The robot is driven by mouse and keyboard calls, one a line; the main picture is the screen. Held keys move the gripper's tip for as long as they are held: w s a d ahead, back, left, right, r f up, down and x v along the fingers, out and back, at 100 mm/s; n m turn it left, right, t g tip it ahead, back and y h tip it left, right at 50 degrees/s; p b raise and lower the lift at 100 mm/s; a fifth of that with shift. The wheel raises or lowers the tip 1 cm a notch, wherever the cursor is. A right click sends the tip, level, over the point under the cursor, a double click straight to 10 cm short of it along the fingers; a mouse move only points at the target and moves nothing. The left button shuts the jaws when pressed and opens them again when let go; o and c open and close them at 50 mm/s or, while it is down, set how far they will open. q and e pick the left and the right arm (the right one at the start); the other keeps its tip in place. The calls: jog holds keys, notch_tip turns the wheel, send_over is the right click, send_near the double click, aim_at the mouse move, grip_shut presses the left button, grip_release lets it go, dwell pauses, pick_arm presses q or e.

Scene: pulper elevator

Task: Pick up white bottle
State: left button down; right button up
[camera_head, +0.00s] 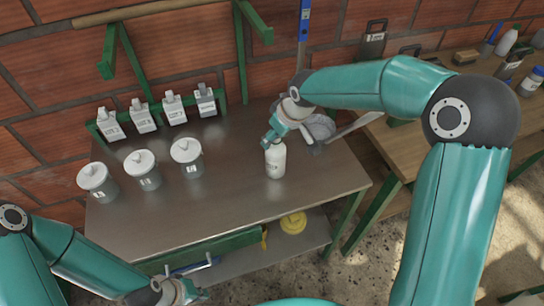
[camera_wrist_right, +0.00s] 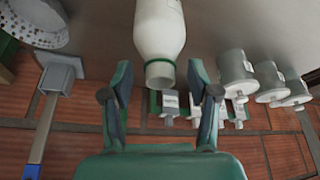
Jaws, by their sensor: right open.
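The white bottle (camera_head: 275,163) stands upright on the metal table in the head view, with a small dark label on its front. My right gripper (camera_head: 272,138) is at the bottle's top and hides part of its neck. In the right wrist view the bottle (camera_wrist_right: 160,32) appears upside down, its neck between the tips of my open right gripper (camera_wrist_right: 160,75). Gaps show on both sides of the neck. My left gripper (camera_head: 190,291) is low at the table's front edge, away from the bottle; its jaws are too small to judge.
Three lidded canisters (camera_head: 143,172) and several grey-white holders (camera_head: 143,115) stand at the left. A wooden table (camera_head: 425,150) is at the right.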

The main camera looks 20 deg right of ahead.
jog(key=shift+w+f, duration=0.1)
jog(key=shift+f, duration=0.2)
grip_shut()
jog(key=shift+r, duration=0.1)
dwell(0.4)
